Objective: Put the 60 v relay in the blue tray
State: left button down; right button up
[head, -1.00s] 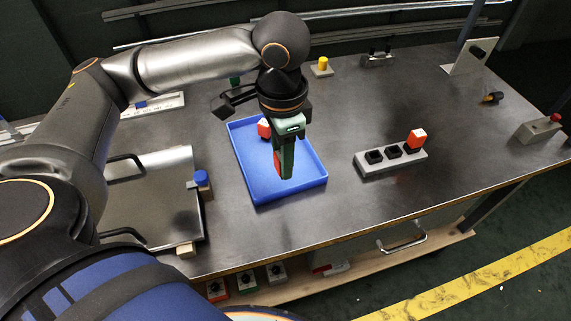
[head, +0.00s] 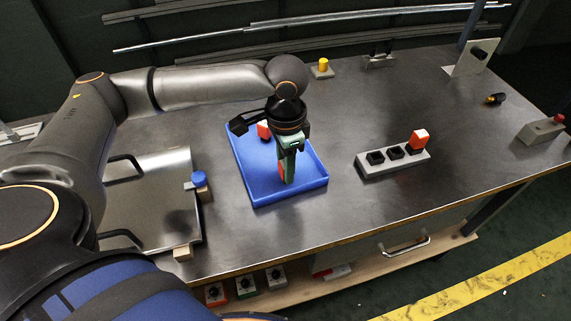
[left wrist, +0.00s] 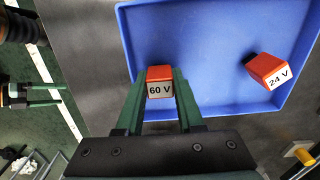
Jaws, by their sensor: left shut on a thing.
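The 60 V relay (left wrist: 160,82), an orange-red block with a white label, is held between the green fingers of my left gripper (head: 287,180). That gripper is shut on it and points down over the blue tray (head: 258,185). In the left wrist view the relay shows against the near edge of the tray (left wrist: 215,45). Whether the relay touches the tray floor I cannot tell. My right gripper (left wrist: 58,94) shows at the left of the left wrist view, its green fingers apart and empty, over the floor.
A 24 V relay (left wrist: 268,70) lies in the tray, also seen in the head view (head: 264,130). A grey socket block (head: 373,171) with another orange-red relay (head: 418,139) stands to the right. A metal panel (head: 150,210) and blue knob (head: 199,179) are left. Bench between tray and block is clear.

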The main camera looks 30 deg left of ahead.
pick_arm(q)
jog(key=c, duration=0.8)
grip_release()
jog(key=shift+f, duration=0.15)
notch_tip(320, 180, up, 12)
jog(key=shift+r+p, duration=0.2)
jog(key=shift+p, duration=0.65)
